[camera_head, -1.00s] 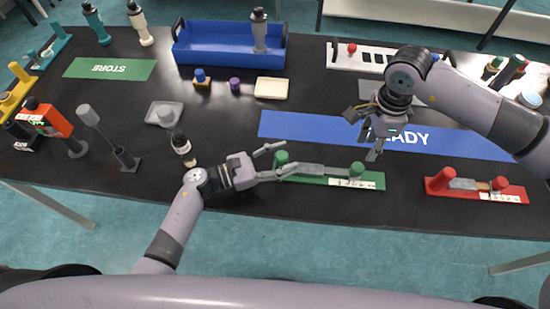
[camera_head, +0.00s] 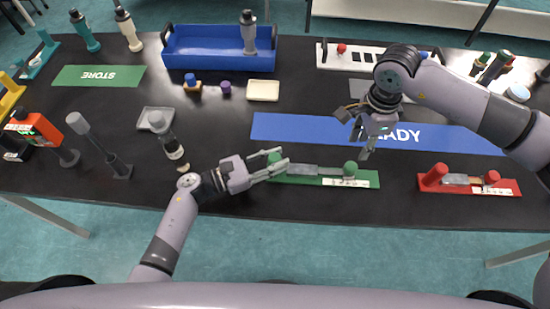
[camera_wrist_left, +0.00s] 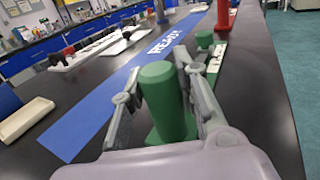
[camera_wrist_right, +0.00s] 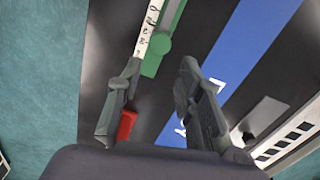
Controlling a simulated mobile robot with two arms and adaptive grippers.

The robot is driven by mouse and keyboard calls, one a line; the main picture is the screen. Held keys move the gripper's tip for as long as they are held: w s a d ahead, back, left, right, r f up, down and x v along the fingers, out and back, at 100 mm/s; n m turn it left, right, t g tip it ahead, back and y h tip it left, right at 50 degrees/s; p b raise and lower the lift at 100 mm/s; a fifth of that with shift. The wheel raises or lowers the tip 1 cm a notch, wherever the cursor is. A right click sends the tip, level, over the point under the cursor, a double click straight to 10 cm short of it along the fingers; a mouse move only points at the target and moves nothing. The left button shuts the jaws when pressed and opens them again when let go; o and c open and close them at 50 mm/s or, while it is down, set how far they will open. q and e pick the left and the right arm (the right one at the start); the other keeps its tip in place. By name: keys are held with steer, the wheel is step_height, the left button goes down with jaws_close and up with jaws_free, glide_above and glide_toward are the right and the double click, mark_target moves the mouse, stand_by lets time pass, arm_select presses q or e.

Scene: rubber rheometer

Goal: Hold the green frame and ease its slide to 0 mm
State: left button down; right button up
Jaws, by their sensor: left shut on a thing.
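The green frame (camera_head: 368,180) lies on the black table, with a tall green post at its left end, a grey slide bar (camera_head: 318,170), a small green knob (camera_head: 350,168) at its right and a white scale strip (camera_head: 346,183). The slide's reading is too small to tell. My left gripper (camera_head: 275,164) is shut on the tall green post, which shows between its fingers in the left wrist view (camera_wrist_left: 165,100). My right gripper (camera_head: 362,140) is open and empty above the blue READY mat, behind the knob. The right wrist view shows the knob (camera_wrist_right: 160,43) beyond its fingers.
A similar red frame (camera_head: 470,185) lies to the right. The blue READY mat (camera_head: 290,128) is behind the green frame. The table's front edge is near. Bare table lies between the green and red frames.

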mark_target(352, 166)
steer(key=o, duration=0.4)
step_height(352, 166, down, 10)
steer(key=n, duration=0.7)
stand_by(0.4)
steer(key=shift+c, duration=0.5)
jaws_close()
stand_by(0.4)
